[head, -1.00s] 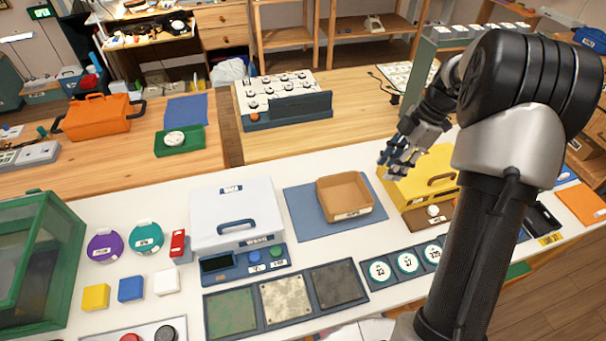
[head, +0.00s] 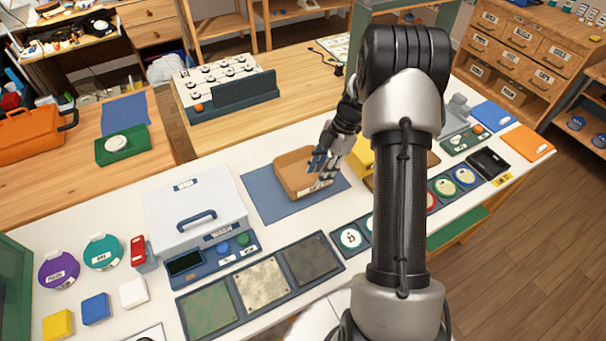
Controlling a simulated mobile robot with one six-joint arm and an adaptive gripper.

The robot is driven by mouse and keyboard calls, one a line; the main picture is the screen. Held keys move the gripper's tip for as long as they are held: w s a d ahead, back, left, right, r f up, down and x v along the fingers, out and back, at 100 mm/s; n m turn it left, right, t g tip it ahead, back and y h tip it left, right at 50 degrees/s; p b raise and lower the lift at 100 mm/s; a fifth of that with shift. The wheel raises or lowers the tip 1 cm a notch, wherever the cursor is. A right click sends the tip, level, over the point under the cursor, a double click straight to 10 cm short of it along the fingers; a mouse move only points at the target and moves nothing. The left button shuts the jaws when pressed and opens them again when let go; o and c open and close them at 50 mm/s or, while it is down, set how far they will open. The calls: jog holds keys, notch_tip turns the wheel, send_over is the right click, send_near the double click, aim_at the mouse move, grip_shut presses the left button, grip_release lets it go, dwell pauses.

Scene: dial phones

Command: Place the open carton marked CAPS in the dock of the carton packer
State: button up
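An open tan carton (head: 290,169) sits on a blue mat (head: 262,198) in the middle of the white bench, with a small label on its front that is too small to read. My gripper (head: 320,175) is over the carton's right side and hides part of it. I cannot tell whether the fingers touch the carton or how far apart they are. A yellow machine (head: 362,156) stands right of the carton, mostly hidden behind my arm. I cannot tell whether it is the carton packer, and no dock can be made out.
A white-lidded machine (head: 195,215) with a blue control base stands left of the mat. Textured panels (head: 262,285) and round numbered dials (head: 350,239) lie along the front. Coloured blocks (head: 95,307) are at front left. An orange case (head: 30,135) is on the wooden table behind.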

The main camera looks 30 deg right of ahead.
jog(key=b+x, duration=0.1)
jog(key=x, duration=0.4)
jog(key=shift+f+b, duration=0.15)
jog(key=shift+b, duration=0.25)
jog(key=shift+c, duration=0.2)
grip_shut()
